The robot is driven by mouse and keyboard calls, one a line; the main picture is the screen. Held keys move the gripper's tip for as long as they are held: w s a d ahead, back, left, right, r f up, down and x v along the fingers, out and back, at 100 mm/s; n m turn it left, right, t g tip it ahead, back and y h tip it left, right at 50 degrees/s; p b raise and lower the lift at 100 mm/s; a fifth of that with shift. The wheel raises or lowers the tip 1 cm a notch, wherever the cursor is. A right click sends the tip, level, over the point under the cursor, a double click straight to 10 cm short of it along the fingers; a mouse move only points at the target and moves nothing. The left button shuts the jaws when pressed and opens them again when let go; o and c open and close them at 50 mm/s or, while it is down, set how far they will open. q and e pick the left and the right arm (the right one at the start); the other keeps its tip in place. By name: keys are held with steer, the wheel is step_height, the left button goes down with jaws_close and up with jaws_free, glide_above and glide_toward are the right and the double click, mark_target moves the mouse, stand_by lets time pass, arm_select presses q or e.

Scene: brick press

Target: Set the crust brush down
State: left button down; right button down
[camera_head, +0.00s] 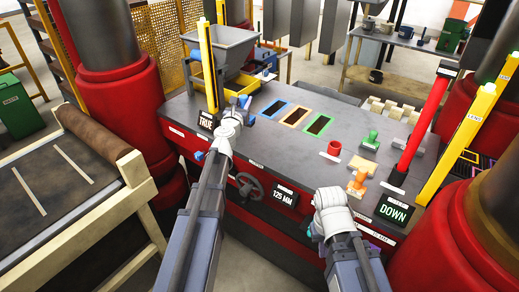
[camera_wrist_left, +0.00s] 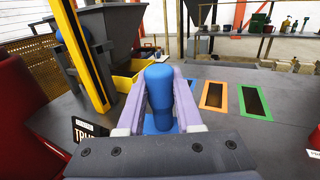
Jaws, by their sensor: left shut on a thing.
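My left gripper (camera_head: 242,106) is over the grey press table, just left of the blue-framed slot (camera_head: 274,109). In the left wrist view its two lilac fingers (camera_wrist_left: 159,96) are shut on an upright, rounded blue handle, which I take to be the crust brush (camera_wrist_left: 158,82). The brush's lower end is hidden by the gripper, so I cannot tell whether it touches the table. My right gripper (camera_head: 331,197) is low over the table's front edge at the right.
Orange-framed (camera_wrist_left: 214,96) and green-framed (camera_wrist_left: 254,102) slots lie to the right. A yellow bin (camera_wrist_left: 130,75) and yellow post (camera_wrist_left: 80,55) stand close by on the left. A red cup (camera_head: 334,149), a green stamp (camera_head: 371,140) and an orange stamp (camera_head: 357,183) stand at the table's right.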

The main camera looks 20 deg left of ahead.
arm_select(q)
steer(key=s+d+m+h, duration=0.1)
steer(key=d+m+h, duration=0.15)
steer(key=d, duration=0.45)
steer(key=shift+n, duration=0.45)
steer(key=f+b, duration=0.6)
steer(key=f, duration=0.1)
steer(key=f+b, duration=0.3)
steer(key=b, duration=0.1)
steer(key=shift+a+f, duration=0.15)
steer(key=shift+a, duration=0.1)
steer(key=c, duration=0.6)
jaws_free()
steer(key=s, duration=0.8)
steer(key=s+a, duration=0.1)
steer(key=s, duration=0.3)
